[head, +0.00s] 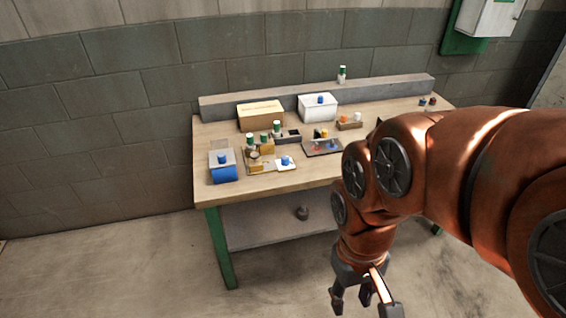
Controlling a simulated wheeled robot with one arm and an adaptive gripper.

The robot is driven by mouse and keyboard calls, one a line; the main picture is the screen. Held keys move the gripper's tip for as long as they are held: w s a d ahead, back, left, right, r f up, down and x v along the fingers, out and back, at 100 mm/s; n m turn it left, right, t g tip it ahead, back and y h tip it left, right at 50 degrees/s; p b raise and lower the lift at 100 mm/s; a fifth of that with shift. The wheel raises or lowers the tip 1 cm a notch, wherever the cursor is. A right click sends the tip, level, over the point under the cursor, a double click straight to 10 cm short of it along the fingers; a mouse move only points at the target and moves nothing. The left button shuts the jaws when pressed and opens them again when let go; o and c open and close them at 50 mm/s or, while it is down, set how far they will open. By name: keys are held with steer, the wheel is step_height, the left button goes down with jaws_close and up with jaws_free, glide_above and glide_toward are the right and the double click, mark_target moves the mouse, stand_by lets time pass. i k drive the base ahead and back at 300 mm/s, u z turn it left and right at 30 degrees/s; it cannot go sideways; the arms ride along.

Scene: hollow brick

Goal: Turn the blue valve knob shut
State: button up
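Several blue knob-like things show on the workbench (320,192) in the head view. One blue knob (320,99) is on the front of a white box (309,111) at the back. Another blue piece (285,160) sits on a small white plate (292,166) near the front edge. A third blue piece (222,158) is on top of a grey-and-blue box (223,174) at the front left. I cannot tell which is the valve knob, nor how it is turned. My gripper (364,308) hangs in front of the bench, below its top, fingers apart and empty, touching none of them.
A cardboard box (260,115), a dark tray (322,148) with small coloured pieces, and green-capped bottles (277,128) crowd the bench's left and middle. A grey ledge (225,109) runs along the back. Bare wood shows along the front edge.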

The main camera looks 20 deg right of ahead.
mark_target(285, 159)
steer(key=u, duration=0.65)
steer(key=i, duration=1.1)
